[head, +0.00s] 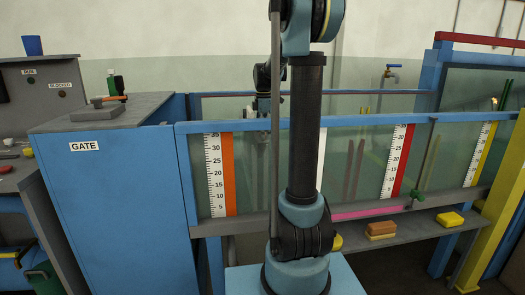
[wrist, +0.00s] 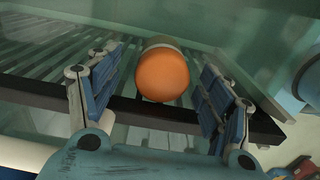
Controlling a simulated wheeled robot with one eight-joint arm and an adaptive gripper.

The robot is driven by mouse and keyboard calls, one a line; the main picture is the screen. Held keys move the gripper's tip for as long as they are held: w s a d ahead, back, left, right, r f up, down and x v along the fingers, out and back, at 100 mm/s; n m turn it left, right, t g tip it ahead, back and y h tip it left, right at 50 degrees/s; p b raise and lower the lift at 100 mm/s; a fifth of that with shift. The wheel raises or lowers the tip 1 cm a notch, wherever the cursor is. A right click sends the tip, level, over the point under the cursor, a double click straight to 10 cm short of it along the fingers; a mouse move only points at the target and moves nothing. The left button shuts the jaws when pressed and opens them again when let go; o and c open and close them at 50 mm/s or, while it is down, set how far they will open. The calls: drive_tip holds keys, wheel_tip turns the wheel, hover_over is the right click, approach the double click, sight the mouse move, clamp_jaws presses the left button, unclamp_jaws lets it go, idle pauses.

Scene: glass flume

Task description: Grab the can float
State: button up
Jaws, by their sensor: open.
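The can float shows in the wrist view as an orange rounded end (wrist: 162,76) with a pale grey band behind it. It is at the upper middle, over or against a dark slatted rack. My gripper (wrist: 163,92) is open, with one blue finger on each side of the orange end and visible gaps to both. I cannot tell how deep the float sits between the fingers. In the head view my gripper (head: 263,105) is small, behind my arm and at the flume's glass; the float cannot be made out there.
The dark slatted rack (wrist: 50,68) has a thick black front edge below the float. In the head view, a blue-framed glass wall with scale strips (head: 214,175) crosses the middle. A blue GATE cabinet (head: 110,195) stands left. A shelf holds a sponge-like block (head: 380,230).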

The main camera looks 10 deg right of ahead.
drive_tip(key=shift+s+a+f, duration=0.1)
drive_tip(key=shift+a+f, duration=0.05)
drive_tip(key=shift+f, duration=1.45)
drive_tip(key=c, duration=1.3)
